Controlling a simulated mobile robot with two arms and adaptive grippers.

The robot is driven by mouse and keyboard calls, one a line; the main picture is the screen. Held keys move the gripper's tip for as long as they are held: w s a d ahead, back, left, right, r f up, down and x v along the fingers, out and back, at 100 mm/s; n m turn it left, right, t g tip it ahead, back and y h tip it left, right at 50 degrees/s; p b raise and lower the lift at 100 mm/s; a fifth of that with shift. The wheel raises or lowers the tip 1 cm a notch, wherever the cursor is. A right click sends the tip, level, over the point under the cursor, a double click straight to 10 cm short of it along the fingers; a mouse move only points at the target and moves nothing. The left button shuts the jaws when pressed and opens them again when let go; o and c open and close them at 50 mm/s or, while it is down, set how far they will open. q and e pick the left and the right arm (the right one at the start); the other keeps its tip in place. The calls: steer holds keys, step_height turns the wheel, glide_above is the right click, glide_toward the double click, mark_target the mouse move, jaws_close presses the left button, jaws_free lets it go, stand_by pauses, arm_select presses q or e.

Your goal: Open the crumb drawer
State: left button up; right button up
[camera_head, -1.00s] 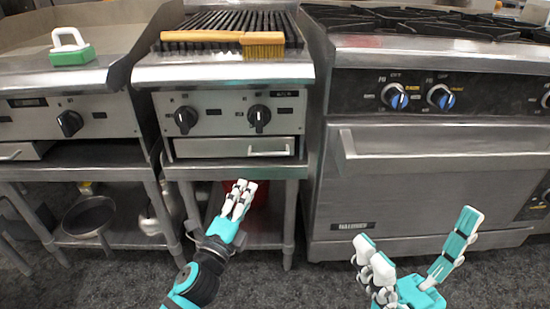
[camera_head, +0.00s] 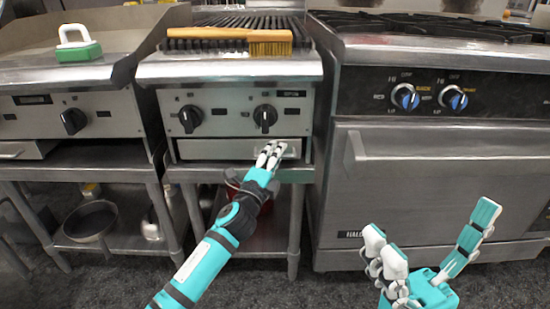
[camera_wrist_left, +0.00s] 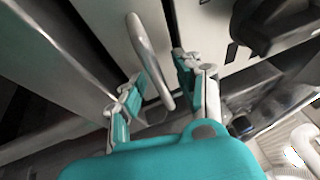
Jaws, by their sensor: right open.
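The crumb drawer (camera_head: 215,149) is the flat metal front below the two knobs of the middle grill. It looks closed, flush with the grill's front. My left gripper (camera_head: 271,150) is at the right part of the drawer front and hides most of its handle. In the left wrist view the bar handle (camera_wrist_left: 150,55) lies between the two separated fingers of my left gripper (camera_wrist_left: 158,75). The fingers are open around it; I cannot tell whether they touch it. My right gripper (camera_head: 430,225) is open and empty in front of the oven.
Black knobs (camera_head: 265,117) sit just above the drawer. A brush (camera_head: 270,42) lies on the grill. An oven (camera_head: 440,180) stands to the right, a griddle with a green scrubber (camera_head: 78,52) to the left. A pan (camera_head: 90,220) is on the lower shelf.

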arm_select(q)
steer(key=shift+c, duration=0.4)
jaws_close()
steer(key=shift+f, duration=0.1)
